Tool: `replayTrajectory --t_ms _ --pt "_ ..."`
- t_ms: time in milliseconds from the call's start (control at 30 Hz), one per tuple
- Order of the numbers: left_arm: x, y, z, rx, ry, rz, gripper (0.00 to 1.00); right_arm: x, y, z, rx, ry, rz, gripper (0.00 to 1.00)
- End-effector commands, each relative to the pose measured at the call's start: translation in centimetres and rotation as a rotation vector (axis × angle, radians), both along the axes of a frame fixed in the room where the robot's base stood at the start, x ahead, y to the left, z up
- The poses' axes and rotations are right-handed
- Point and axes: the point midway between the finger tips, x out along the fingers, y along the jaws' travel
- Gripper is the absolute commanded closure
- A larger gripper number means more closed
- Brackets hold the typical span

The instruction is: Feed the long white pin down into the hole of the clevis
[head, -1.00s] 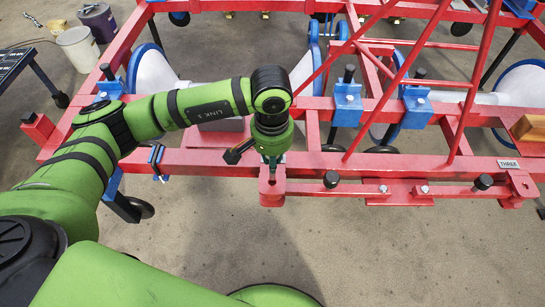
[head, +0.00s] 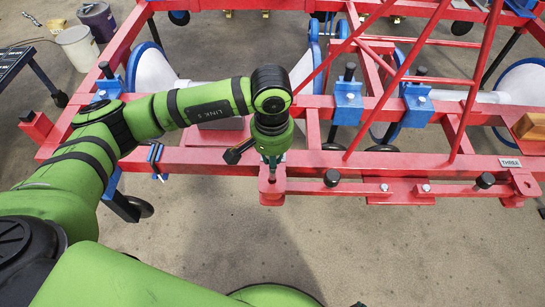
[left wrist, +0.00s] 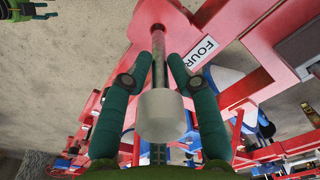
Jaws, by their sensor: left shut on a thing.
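My left gripper (head: 272,160) points straight down over the red clevis (head: 271,195) at the near left end of the red frame's front bar. In the left wrist view, its green fingers (left wrist: 165,52) are shut on the long pin (left wrist: 162,117), whose wide white head faces the camera. The shaft runs away between the fingertips toward the clevis (left wrist: 175,20).
A label reading FOUR (left wrist: 201,53) sits beside the clevis; a THREE label (head: 510,163) is at the far right. Black knobs (head: 332,178) stand along the front bar. Red frame rails and blue brackets (head: 348,103) lie behind. Bare floor (head: 400,255) is free in front.

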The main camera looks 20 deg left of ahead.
Motion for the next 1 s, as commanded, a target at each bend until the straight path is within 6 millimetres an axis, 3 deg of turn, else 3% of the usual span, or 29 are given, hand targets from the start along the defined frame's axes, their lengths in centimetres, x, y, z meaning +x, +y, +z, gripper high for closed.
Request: replayTrajectory --t_ms 1000 --pt "0.0 0.0 -2.0 0.000 -0.001 0.000 1.00 2.3 0.5 -0.3 0.003 -0.011 -0.005 0.54"
